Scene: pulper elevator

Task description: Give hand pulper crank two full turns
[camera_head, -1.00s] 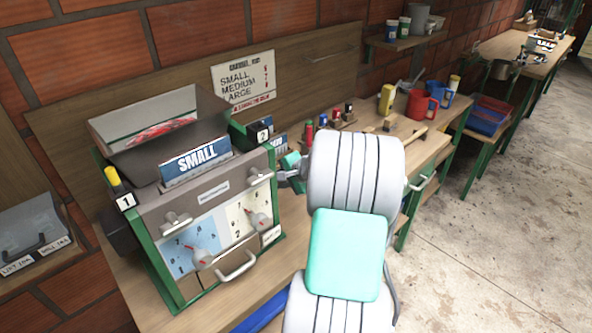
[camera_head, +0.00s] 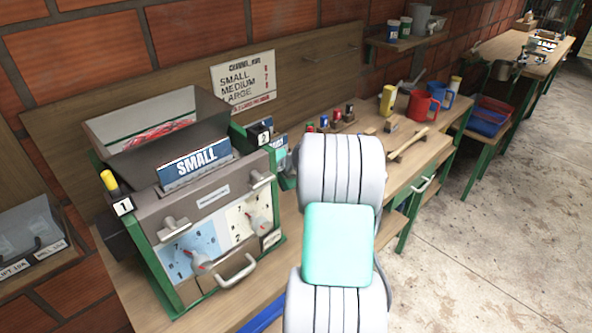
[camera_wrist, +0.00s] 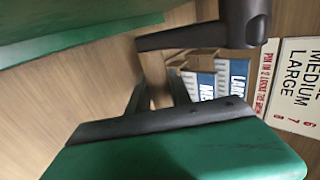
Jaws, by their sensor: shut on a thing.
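The pulper (camera_head: 205,200) is a grey box in a green frame, with an open hopper (camera_head: 150,140) holding red stuff and a SMALL sign (camera_head: 195,162). My gripper is at its right side, mostly hidden behind my white arm in the head view. In the wrist view, my gripper (camera_wrist: 158,85) has its two dark fingers close together. A dark crank (camera_wrist: 200,38) crosses just beyond them, below the pulper's green side (camera_wrist: 70,25). My gripper is shut on the crank, but the contact itself is hard to make out.
Red and blue mugs (camera_head: 421,106), a yellow container (camera_head: 388,100) and small bottles (camera_head: 337,119) are on the bench to the right. The concrete floor (camera_head: 500,230) is clear.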

